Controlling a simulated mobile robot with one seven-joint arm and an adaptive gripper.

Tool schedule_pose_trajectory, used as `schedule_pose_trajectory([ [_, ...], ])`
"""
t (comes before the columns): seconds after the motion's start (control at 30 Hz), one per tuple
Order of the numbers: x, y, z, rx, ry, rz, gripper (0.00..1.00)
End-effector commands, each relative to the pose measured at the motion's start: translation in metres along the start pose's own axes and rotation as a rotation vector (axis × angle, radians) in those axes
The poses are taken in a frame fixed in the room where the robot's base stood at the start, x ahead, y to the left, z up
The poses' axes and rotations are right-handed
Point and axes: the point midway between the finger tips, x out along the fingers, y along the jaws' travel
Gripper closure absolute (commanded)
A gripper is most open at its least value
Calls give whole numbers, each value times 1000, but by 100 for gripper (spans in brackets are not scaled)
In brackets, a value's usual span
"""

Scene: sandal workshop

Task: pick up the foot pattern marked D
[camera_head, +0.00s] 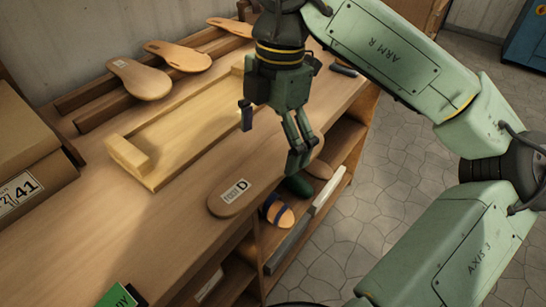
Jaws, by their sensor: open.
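The foot pattern marked D (226,203) is a flat, brown, sole-shaped piece with a white label. It lies on the workbench (90,235) near its front edge. My gripper (271,141) hangs above the bench, beyond the pattern and a little to its right. Its fingers are spread, with nothing between them. The pattern is fully visible and apart from the gripper. Another brown sole-shaped piece (319,170) shows at the bench edge, partly hidden behind my gripper's right finger; any marking on it is not visible.
A wooden frame (129,156) lies mid-bench. Several soles (140,79) rest on rails behind it. A cardboard box (30,150) stands left, and a green card (118,297) lies at the lower left. Shelves below hold a sandal (279,214). Tiled floor is open at right.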

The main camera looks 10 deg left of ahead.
Motion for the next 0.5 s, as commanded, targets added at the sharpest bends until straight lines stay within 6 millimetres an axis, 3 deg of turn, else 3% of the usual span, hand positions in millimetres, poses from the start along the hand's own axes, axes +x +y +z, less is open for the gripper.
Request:
schedule_pose_trajectory([
  [0.2, 22, -1, 0, -1, 1, 0, 7],
  [0.43, 24, 0, 0, 0, 0, 0, 7],
  [0.5, 24, 0, 0, 0, 0, 0, 11],
])
